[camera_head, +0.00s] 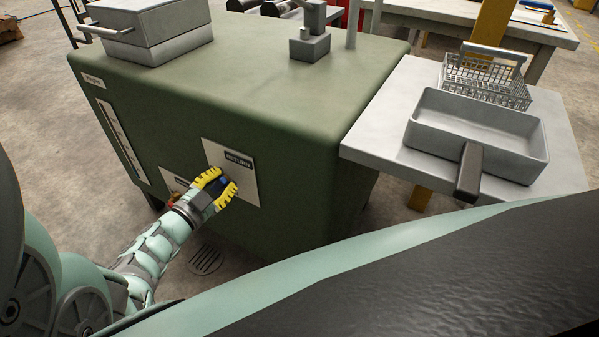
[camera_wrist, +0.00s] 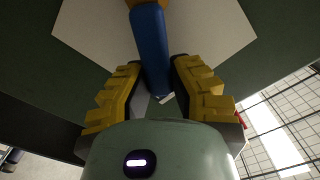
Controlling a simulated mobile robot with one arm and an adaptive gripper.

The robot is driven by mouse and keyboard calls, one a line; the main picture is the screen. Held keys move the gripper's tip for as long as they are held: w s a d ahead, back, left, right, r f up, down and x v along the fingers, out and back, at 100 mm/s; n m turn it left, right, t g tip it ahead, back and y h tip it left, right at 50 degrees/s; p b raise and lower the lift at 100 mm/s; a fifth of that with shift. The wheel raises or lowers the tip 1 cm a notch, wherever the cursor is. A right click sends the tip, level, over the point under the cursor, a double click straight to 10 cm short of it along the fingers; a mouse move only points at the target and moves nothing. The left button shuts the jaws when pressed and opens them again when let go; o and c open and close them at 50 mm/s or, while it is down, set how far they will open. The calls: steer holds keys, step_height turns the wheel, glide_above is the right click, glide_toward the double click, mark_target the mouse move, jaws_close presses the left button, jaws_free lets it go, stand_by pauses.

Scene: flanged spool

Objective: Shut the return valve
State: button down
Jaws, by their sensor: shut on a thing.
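The return valve shows as a blue lever handle (camera_head: 222,183) in front of a pale plate labelled RETURN (camera_head: 238,159), on the side of the green machine. My gripper (camera_head: 218,188), with yellow ribbed fingers, is at the plate and shut on the handle. In the wrist view the blue handle (camera_wrist: 152,50) runs from a brass-coloured part (camera_wrist: 134,3) at the top down between the fingers (camera_wrist: 158,88). In the head view my gripper covers most of the valve body.
A second, smaller plate (camera_head: 180,178) with an orange-red part sits left of my gripper, partly behind my arm. The green machine (camera_head: 270,90) fills the middle. A grey side table (camera_head: 390,135) on the right holds a tray (camera_head: 480,130) and a wire basket (camera_head: 488,75). A floor drain (camera_head: 205,260) lies below.

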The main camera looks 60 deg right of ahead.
steer(key=f+m+b, duration=0.1)
steer(key=s+m+b, duration=0.1)
steer(key=m, duration=0.1)
steer(key=shift+s+f+b, duration=0.1)
steer(key=shift+f+b, duration=0.25)
steer(key=shift+f, duration=0.05)
steer(key=m+b, duration=0.1)
steer(key=f+m+b, duration=0.1)
steer(key=b, duration=0.1)
steer(key=shift+s+d+f+m, duration=0.1)
steer(key=shift+s+f+m, duration=0.2)
steer(key=shift+s, duration=0.1)
steer(key=m+b, duration=0.1)
steer(key=b, duration=0.1)
steer(key=f+m+b, duration=0.1)
steer(key=m, duration=0.1)
steer(key=shift+s+f+b, duration=0.1)
steer(key=shift+s+b, duration=0.15)
steer(key=shift+b, duration=0.1)
steer(key=shift+f+m+b, duration=0.3)
steer(key=shift+m+b, duration=0.5)
steer(key=shift+b, duration=0.1)
steer(key=c, duration=0.8)
jaws_free()
steer(key=shift+d, duration=0.1)
steer(key=shift+r, duration=0.1)
steer(key=a, duration=1.2)
steer(key=shift+s, duration=0.4)
